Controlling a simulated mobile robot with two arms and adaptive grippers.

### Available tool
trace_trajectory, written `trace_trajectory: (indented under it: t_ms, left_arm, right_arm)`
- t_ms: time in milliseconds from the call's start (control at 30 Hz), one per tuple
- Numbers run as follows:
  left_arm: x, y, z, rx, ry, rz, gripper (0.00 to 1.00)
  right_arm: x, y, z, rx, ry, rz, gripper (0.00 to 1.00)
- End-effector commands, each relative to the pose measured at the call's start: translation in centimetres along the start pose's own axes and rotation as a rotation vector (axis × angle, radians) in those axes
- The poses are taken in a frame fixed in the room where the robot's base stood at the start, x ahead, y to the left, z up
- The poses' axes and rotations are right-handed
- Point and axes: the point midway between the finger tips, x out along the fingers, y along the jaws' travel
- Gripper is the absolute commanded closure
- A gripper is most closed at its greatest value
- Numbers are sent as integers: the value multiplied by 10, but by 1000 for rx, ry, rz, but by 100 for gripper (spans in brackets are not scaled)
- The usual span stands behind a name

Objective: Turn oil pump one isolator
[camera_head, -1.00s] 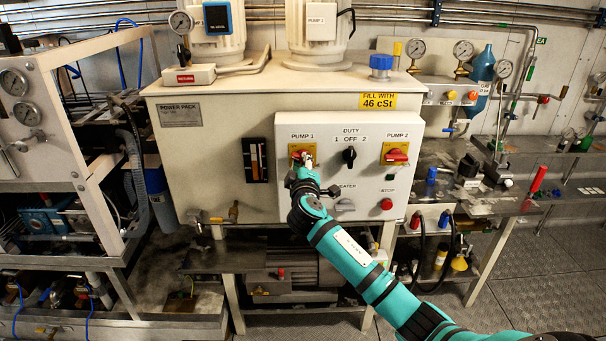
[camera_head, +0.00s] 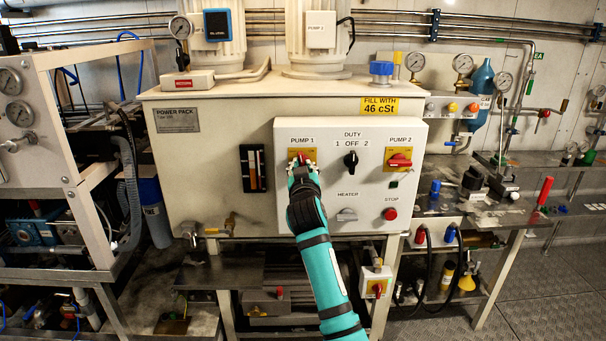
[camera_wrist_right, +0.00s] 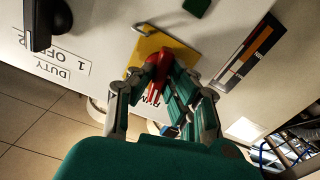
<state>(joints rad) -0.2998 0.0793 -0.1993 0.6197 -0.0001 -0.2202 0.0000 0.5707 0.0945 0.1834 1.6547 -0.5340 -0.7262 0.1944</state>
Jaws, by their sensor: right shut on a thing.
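The pump 1 isolator (camera_head: 302,156) is a red rotary handle on a yellow plate, at the upper left of the white control panel (camera_head: 345,215). My right gripper (camera_head: 303,168) is at this handle and covers its lower part in the head view. In the right wrist view the red handle (camera_wrist_right: 158,68) sits between the two fingers of my right gripper (camera_wrist_right: 163,88), which are shut on it. The yellow plate (camera_wrist_right: 146,50) shows behind it. My left gripper is not in view.
On the same panel are the black duty switch (camera_head: 351,160), the red pump 2 isolator (camera_head: 399,160), the grey heater switch (camera_head: 347,215) and the red stop button (camera_head: 390,214). A level gauge (camera_head: 253,168) is on the tank to the left. The floor (camera_head: 540,310) at right is clear.

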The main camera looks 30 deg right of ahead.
Motion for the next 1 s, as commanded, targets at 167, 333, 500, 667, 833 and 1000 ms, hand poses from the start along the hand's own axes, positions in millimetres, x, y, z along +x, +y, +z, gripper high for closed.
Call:
trace_trajectory:
  t_ms: [167,333,500,667,833,1000]
  left_arm:
    - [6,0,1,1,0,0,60]
    - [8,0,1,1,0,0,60]
    - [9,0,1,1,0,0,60]
    - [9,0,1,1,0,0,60]
    - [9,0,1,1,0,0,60]
    - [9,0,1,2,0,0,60]
  right_arm:
    - [0,-2,3,109,-5,-2,100]
    - [0,-1,3,174,-6,-2,100]
    - [0,-1,2,207,-6,-2,100]
    - [0,-1,2,218,-7,-1,100]
    - [0,-1,2,219,-6,-1,100]
    - [0,-1,2,218,-6,-1,82]
